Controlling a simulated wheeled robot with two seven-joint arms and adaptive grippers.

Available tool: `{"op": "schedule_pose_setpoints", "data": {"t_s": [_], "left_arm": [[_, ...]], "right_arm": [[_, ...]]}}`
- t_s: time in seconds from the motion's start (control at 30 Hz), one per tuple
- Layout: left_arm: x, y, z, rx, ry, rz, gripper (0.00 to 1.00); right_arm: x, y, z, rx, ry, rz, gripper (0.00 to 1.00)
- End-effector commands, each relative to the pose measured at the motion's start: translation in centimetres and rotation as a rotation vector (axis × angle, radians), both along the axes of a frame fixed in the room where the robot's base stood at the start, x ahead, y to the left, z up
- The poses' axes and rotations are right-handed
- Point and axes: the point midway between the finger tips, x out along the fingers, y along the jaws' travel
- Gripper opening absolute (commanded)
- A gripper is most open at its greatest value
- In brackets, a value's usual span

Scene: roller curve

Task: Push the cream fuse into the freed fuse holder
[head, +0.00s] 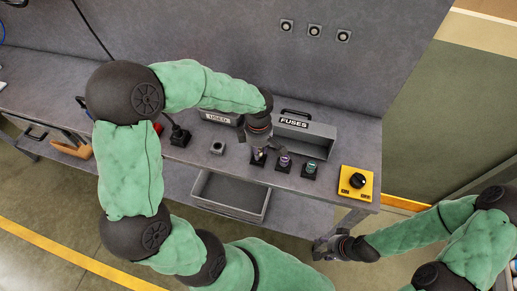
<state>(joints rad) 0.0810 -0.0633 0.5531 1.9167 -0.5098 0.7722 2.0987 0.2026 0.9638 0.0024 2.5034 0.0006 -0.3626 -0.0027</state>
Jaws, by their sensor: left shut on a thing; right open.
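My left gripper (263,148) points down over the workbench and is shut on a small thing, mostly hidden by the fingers. A pale spot, probably the cream fuse (259,154), shows just under the fingertips. It is at a dark fuse holder (257,162); I cannot tell how deep it sits. To the right stand a holder with a purple fuse (283,161) and one with a green fuse (310,168). My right gripper (325,247) is open and empty, low beyond the bench's front edge.
A grey FUSES box (320,143) and a USED box (221,117) stand behind. A grey square block (217,147) and a black lever (179,135) are to the left. A yellow switch box (357,182) is at the right end. A drawer (232,194) hangs open in front.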

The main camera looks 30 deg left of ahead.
Motion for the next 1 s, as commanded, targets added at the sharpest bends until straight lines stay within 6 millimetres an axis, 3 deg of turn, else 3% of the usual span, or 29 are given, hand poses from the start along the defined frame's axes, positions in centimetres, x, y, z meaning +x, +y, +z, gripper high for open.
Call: {"op": "schedule_pose_setpoints", "data": {"t_s": [1.0], "left_arm": [[0.0, 0.0, -1.5, 0.000, 0.001, 0.000, 0.00]], "right_arm": [[0.0, 0.0, -1.4, 0.000, 0.000, 0.000, 0.50]]}}
